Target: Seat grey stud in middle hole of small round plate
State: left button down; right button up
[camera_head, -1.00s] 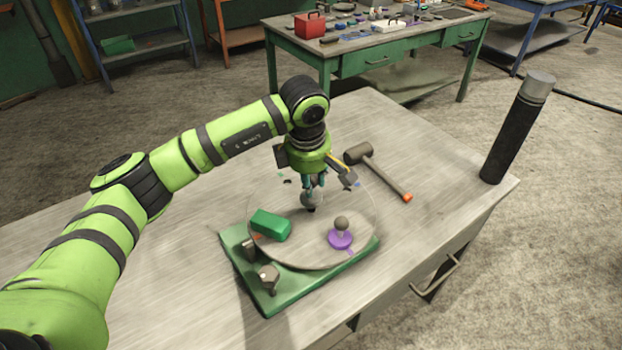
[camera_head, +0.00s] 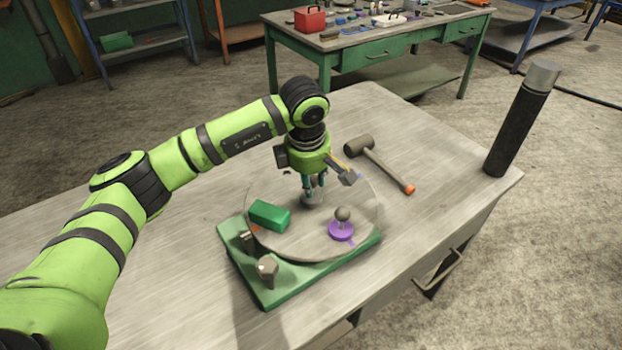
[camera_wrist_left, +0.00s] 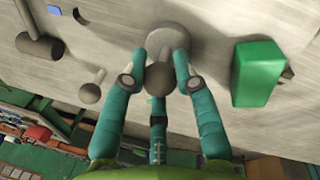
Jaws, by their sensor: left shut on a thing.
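The small round plate (camera_head: 290,246) is a pale grey disc lying on a green base (camera_head: 290,296) on the table. My left gripper (camera_head: 313,190) points down over the plate's middle, its teal fingers shut on the grey stud (camera_head: 312,200). In the left wrist view the stud's round knob (camera_wrist_left: 159,77) sits between the fingertips, with a wider grey disc (camera_wrist_left: 168,40) beyond it. The stud's lower end and the middle hole are hidden, so I cannot tell how deep it sits. My right gripper is not in view.
On the plate are a green block (camera_head: 270,215) to the left and a grey knob (camera_head: 342,214) on a purple disc (camera_head: 341,231) to the right. A mallet (camera_head: 384,166) lies behind; a dark cylinder (camera_head: 513,135) stands at the table's right corner. The table's left is bare.

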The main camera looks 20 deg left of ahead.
pick_arm(q)
jog(key=c, duration=1.2)
grip_release()
jog(key=shift+c, duration=0.2)
jog(key=shift+r, duration=0.1)
jog(key=shift+r+p, duration=1.95)
jog(key=shift+r, duration=1.75)
